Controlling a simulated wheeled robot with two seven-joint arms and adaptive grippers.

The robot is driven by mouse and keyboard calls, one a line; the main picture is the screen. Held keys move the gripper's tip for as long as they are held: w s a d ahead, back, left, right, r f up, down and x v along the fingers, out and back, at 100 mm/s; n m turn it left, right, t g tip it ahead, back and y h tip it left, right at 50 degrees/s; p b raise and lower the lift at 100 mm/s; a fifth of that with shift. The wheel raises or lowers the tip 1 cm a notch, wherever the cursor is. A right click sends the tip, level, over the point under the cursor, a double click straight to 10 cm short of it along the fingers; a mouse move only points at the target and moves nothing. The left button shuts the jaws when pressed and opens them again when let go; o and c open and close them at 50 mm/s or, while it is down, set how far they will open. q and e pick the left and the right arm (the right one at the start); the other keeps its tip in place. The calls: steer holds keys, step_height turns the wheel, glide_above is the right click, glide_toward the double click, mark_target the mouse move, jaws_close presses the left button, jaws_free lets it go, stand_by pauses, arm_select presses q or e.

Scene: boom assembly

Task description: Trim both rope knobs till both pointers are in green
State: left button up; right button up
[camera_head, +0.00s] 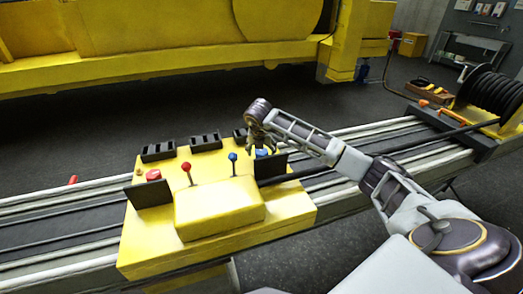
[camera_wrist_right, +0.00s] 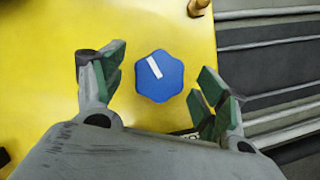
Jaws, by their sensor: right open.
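The yellow console (camera_head: 140,250) carries a blue knob (camera_head: 262,153) at its right and a red knob (camera_head: 153,175) at its left. In the wrist view the blue knob (camera_wrist_right: 159,76) is lobed, with a white mark tilted toward the upper left. My right gripper (camera_head: 262,143) is over the blue knob, pointing down. In the wrist view its open green-padded fingers (camera_wrist_right: 160,70) stand on either side of the knob, with gaps showing. Black gauge boxes (camera_head: 205,142) line the console's back edge; their pointers are too small to read. My left gripper is not in view.
A red-topped lever (camera_head: 187,170) and a blue-topped lever (camera_head: 233,163) stand between the knobs. Upright black plates (camera_head: 149,194) flank the console. A brass peg (camera_wrist_right: 198,7) is beyond the blue knob. Rails (camera_head: 60,225) run past, with a cable reel (camera_head: 490,98) at far right.

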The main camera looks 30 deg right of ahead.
steer(key=v, duration=1.2)
stand_by(0.6)
step_height(320, 180, up, 9)
steer(key=p, duration=0.9)
steer(key=shift+r+p, duration=0.45)
steer(key=shift+p, duration=0.1)
